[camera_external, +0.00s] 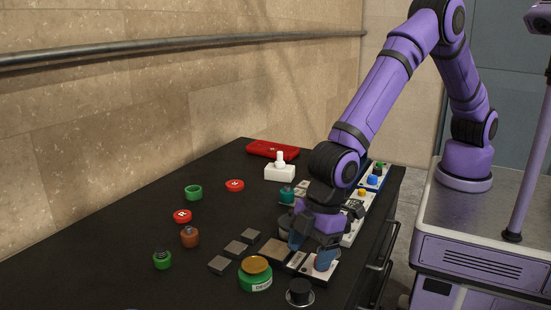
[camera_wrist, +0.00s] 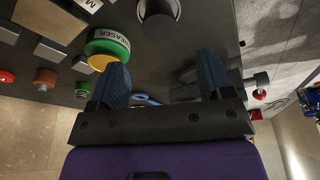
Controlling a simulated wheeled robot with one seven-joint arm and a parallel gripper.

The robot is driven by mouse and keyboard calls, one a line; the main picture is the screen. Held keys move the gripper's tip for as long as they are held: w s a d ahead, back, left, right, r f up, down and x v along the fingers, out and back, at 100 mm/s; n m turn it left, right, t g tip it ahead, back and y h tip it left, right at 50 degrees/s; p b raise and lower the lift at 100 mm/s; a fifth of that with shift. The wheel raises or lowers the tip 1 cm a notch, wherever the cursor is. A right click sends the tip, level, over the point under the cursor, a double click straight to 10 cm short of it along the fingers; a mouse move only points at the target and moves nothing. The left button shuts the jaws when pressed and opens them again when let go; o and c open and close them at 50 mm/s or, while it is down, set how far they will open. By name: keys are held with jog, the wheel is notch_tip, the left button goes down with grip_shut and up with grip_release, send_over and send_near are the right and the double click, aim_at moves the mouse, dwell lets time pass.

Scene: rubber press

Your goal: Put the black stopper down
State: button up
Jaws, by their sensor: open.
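A short black cylinder, which looks like the black stopper (camera_external: 300,287), stands upright on a pale round disc near the front edge of the dark table. It also shows at the top of the wrist view (camera_wrist: 158,24), ahead of the fingers and apart from them. My gripper (camera_external: 311,252) is low over the table, behind the stopper and slightly to its right, pointing down by a white-edged plate. In the wrist view its two blue fingers (camera_wrist: 160,72) are spread with no object held between them. The fingertips' exact height is hard to tell.
A green tin with a gold lid (camera_external: 256,272) stands left of my gripper. Several grey square plates (camera_external: 236,248) lie beyond it. White control panels (camera_external: 372,175) line the table's right side.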

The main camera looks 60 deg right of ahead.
jog(key=shift+v, duration=2.3)
jog(key=shift+w, duration=0.1)
